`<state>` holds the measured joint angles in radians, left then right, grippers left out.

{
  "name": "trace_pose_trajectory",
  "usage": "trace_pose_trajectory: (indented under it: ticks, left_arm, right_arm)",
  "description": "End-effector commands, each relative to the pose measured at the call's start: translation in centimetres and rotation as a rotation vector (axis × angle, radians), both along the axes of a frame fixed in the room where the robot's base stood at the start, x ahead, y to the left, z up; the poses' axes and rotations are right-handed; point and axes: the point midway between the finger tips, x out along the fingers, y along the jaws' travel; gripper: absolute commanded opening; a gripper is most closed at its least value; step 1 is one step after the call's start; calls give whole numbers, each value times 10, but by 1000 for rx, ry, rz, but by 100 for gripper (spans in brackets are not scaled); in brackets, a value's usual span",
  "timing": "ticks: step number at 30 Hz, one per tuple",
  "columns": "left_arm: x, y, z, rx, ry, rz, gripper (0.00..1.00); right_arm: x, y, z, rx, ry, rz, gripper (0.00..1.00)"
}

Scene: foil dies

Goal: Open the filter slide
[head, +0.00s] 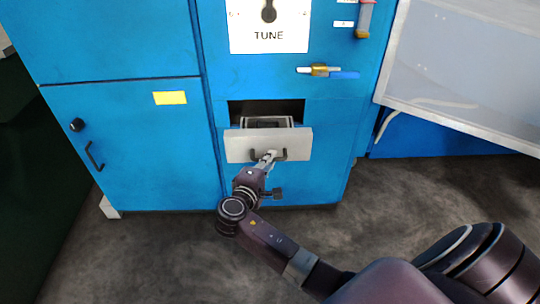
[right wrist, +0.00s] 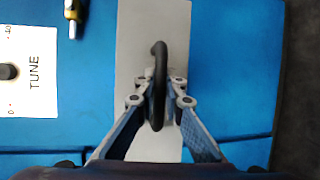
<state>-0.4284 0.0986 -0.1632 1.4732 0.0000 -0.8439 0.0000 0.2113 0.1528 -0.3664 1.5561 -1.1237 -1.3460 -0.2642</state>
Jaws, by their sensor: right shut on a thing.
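The filter slide (head: 236,146) is a pale grey drawer front low on the blue machine. It stands out from its dark opening, and part of its inside shows behind the front. Its dark bar handle (right wrist: 160,62) is in the middle of the front. My right gripper (head: 268,158) is at the handle. In the right wrist view its fingers (right wrist: 158,98) are closed in on both sides of the handle, against the pale front (right wrist: 138,30). My left gripper is not in view.
Above the slide are a TUNE dial panel (head: 268,28) and a small brass-coloured lever (head: 320,70). A blue cabinet door (head: 140,150) with a black handle is at left. A pale framed panel (head: 470,60) stands at right. Grey floor (head: 150,255) lies in front.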

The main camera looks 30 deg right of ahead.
Motion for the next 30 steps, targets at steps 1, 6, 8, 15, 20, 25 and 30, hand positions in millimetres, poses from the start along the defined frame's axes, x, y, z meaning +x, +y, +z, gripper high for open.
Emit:
trace_pose_trajectory:
  ticks: [1, 6, 8, 15, 20, 25, 30]
  left_arm:
    - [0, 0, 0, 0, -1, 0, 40]
    - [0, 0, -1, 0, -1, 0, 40]
    - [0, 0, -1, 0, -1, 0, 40]
    - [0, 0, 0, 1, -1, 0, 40]
    - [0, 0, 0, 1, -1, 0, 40]
    - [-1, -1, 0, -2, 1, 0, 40]
    - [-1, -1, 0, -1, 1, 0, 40]
  right_arm:
    - [0, 1, -1, 2, 1, 3, 0]
    - [0, 2, -1, 2, 1, 3, 0]
    - [0, 2, -1, 2, 1, 3, 0]
    - [0, 1, -1, 2, 1, 2, 27]
    - [0, 1, 0, 1, 0, 1, 27]
    - [-2, 3, 0, 1, 0, 1, 27]
    - [-14, 21, 4, 5, -1, 2, 27]
